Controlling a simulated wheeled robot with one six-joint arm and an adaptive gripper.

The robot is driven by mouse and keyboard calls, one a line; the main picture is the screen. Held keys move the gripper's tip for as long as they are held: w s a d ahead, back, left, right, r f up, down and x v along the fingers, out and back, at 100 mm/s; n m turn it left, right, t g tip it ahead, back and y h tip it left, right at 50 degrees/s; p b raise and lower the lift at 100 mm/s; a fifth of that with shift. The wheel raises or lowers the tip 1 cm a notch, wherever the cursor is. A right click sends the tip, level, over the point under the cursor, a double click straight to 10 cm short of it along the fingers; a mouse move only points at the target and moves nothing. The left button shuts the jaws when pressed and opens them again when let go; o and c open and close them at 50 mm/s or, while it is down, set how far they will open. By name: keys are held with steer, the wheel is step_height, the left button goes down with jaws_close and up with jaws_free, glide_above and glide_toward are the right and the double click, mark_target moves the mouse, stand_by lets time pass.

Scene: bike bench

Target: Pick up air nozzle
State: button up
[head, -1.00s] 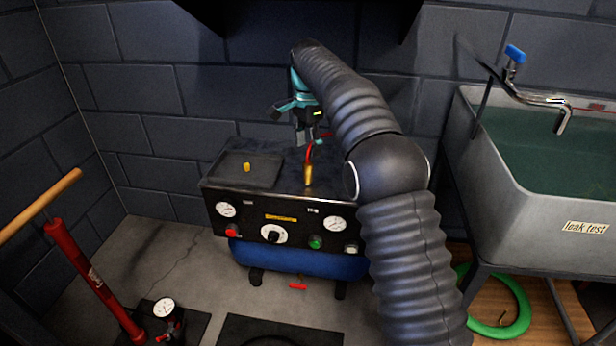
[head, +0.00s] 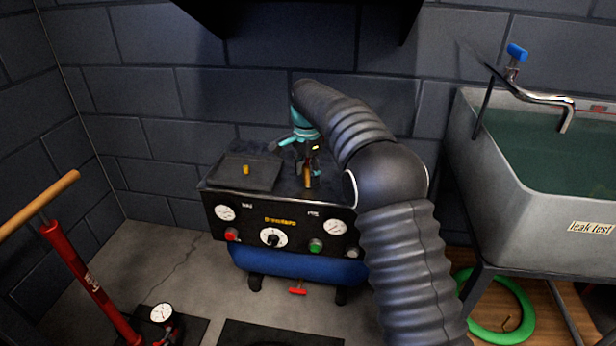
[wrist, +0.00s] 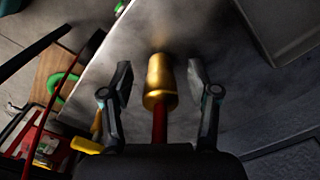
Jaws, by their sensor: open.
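The air nozzle (wrist: 159,78) is a brass-gold cylinder with a red stem or hose. In the head view the brass nozzle (head: 307,181) is at the right part of the compressor top, partly covered by my gripper. My gripper (wrist: 159,83) is open, with one finger on each side of the brass part. Gaps show between both fingers and the nozzle, so it is not gripped. In the head view my teal and black gripper (head: 307,172) points down at the nozzle.
A dark tray (head: 228,181) with a small yellow piece (head: 246,169) lies left of the gripper on the compressor (head: 283,218). The block wall (head: 200,100) is close behind. A leak-test sink (head: 540,200) stands right, a red floor pump (head: 85,275) left.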

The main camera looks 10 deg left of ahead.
jaws_close()
steer(key=shift+r, duration=0.15)
